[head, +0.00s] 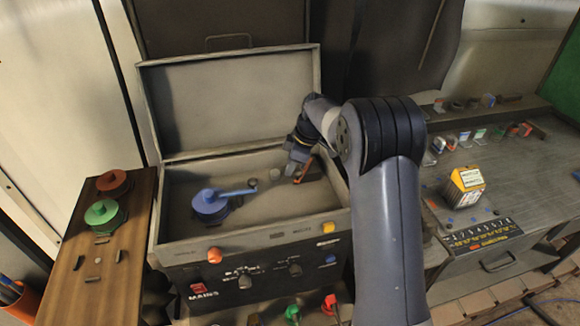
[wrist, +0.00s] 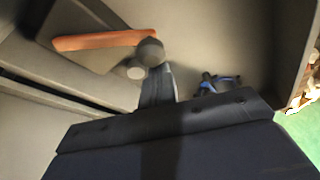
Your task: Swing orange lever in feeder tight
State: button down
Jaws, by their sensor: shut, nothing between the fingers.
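The feeder is an open grey box (head: 163,205) with its lid raised at the back. The orange lever (head: 305,170) is inside at the right, partly hidden by my arm. In the wrist view the orange lever (wrist: 100,40) is a long bar, with two grey round knobs (wrist: 150,52) near its right end. My gripper (head: 290,172) reaches down into the box just left of the orange lever. Its fingers (wrist: 156,82) are shut and empty, close to the knobs; whether they touch is unclear. A blue lever (head: 212,204) lies to the left in the box.
The box's front panel has several coloured knobs and switches. A wooden bench (head: 85,265) with a red knob (head: 112,183) and a green knob (head: 102,214) stands left. A grey counter with a yellow box (head: 466,182) is at the right.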

jog(key=shift+s+d+n+b, duration=0.2)
jog(key=shift+d+n+b, duration=0.1)
jog(key=shift+n, duration=0.2)
jog(key=shift+s+d+f+n+g+b, duration=0.1)
jog(key=shift+s+d+n+g+b, duration=0.15)
jog(key=shift+d+n+g+b, duration=0.25)
jog(key=d+n, duration=0.1)
jog(key=n, duration=0.1)
jog(key=s+d+n+g, duration=0.1)
jog(key=shift+d+n+b, duration=0.4)
jog(key=shift+d+n, duration=0.2)
jog(key=shift+n, duration=0.1)
jog(key=shift+d, duration=0.55)
